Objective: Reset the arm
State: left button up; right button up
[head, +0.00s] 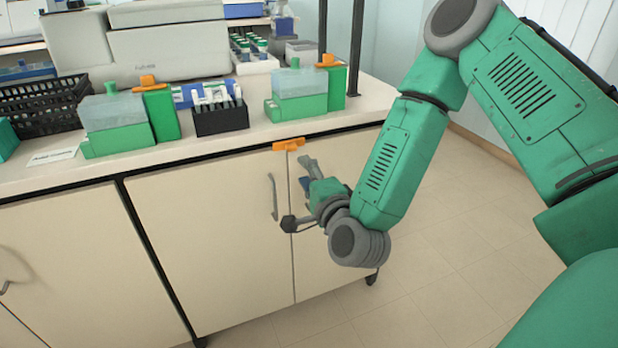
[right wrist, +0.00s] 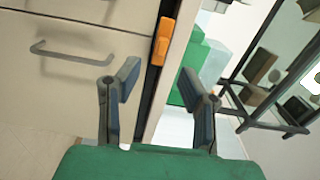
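My right gripper (head: 308,170) is in front of the cabinet doors, just below the bench edge. In the right wrist view its two fingers (right wrist: 162,88) stand wide apart with nothing between their tips, so it is open and empty. An orange piece (head: 288,145) shows at the bench's front edge, just above the gripper in the head view. It also shows beyond the fingers in the right wrist view (right wrist: 162,42); I cannot tell what supports it. My left gripper is not in view.
The bench (head: 375,103) carries green staining boxes (head: 300,105) with orange-topped green containers (head: 160,112), a black slide rack (head: 220,120), a black basket (head: 40,108) and a white machine (head: 150,40). Cabinet handles (head: 272,197) stick out near the gripper. The floor (head: 440,270) at right is clear.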

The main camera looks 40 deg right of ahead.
jog(key=shift+v, duration=1.05)
jog(key=s+a+f+n+g+y+p, duration=0.1)
jog(key=s+a+f+n+g+y, duration=0.25)
jog(key=f+n, duration=0.35)
jog(key=s+a+f+n+g+y+p, duration=0.1)
jog(key=s+a+f+n+g+y, duration=0.1)
jog(key=s+a+f+n+g, duration=0.45)
jog(key=s+d+f+n+g, duration=0.2)
jog(key=s+f, duration=0.3)
jog(key=s, duration=0.4)
jog(key=s+d+f+n+g+h+p, duration=0.1)
jog(key=s+d+f+n+g, duration=0.1)
jog(key=s+f+n+g, duration=0.3)
jog(key=s, duration=0.4)
jog(key=shift+f, duration=0.4)
